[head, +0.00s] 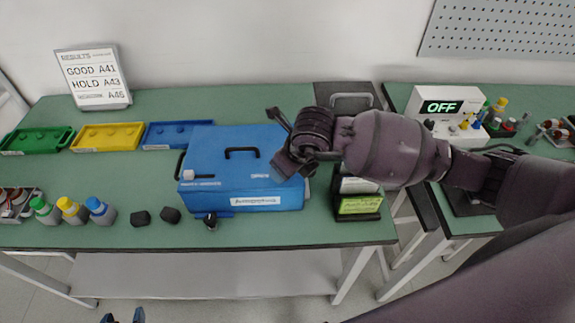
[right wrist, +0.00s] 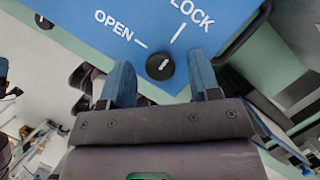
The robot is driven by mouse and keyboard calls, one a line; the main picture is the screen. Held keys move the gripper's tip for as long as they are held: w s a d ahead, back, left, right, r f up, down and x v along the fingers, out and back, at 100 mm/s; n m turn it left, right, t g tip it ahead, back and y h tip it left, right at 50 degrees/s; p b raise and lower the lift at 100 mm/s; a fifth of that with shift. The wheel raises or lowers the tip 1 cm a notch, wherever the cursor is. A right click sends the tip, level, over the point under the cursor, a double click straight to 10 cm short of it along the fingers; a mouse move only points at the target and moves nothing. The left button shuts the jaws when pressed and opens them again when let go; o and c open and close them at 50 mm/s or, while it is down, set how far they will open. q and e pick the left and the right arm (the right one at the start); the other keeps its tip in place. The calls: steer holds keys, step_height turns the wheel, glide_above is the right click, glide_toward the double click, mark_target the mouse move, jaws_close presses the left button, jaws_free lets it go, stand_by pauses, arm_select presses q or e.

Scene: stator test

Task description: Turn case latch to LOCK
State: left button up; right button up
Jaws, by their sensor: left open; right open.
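The blue case (head: 245,165) stands on the green table in the head view. In the right wrist view its face (right wrist: 135,20) carries a round black latch knob (right wrist: 160,66) with OPEN and LOCK lines. The knob's short white mark slants up and right, roughly toward the LOCK line. My right gripper (right wrist: 161,74) is open, one blue finger on each side of the knob, with gaps visible; contact cannot be told. In the head view my right arm covers the case's right end and hides the latch. My left gripper (head: 122,316) is open at the bottom edge, below the table.
Green (head: 38,140), yellow (head: 107,136) and blue (head: 178,133) trays lie left of the case. Capped bottles (head: 72,210) and black blocks (head: 155,216) are along the front. A green-screened device (head: 360,206) stands right of the case. A unit reading OFF (head: 445,106) is on the right table.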

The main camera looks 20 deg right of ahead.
steer(key=shift+s+r, duration=0.1)
steer(key=shift+r, duration=0.15)
steer(key=v, duration=1)
steer(key=shift+r, duration=0.1)
